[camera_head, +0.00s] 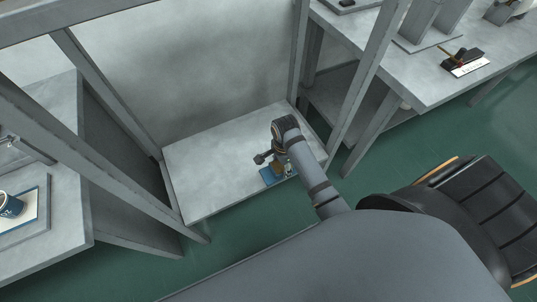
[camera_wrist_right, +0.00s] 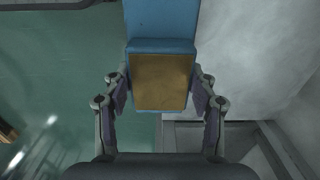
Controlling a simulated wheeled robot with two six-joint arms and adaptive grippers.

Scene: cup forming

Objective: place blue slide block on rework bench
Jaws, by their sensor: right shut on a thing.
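The blue slide block (camera_wrist_right: 161,22) is in the right wrist view, with a tan-brown face (camera_wrist_right: 161,82) toward the camera. My right gripper (camera_wrist_right: 160,90) is shut on it, one finger on each side. In the head view the block (camera_head: 268,176) shows as a small blue patch beside my right gripper (camera_head: 278,166), near the front right edge of the grey bench surface (camera_head: 215,165). The arm hides part of it. I cannot tell whether the block touches the surface. My left gripper is not in view.
Grey metal posts (camera_head: 368,75) frame the bench. Another table (camera_head: 410,85) with a dark tool (camera_head: 462,60) stands at the right. The bench's left and middle are clear.

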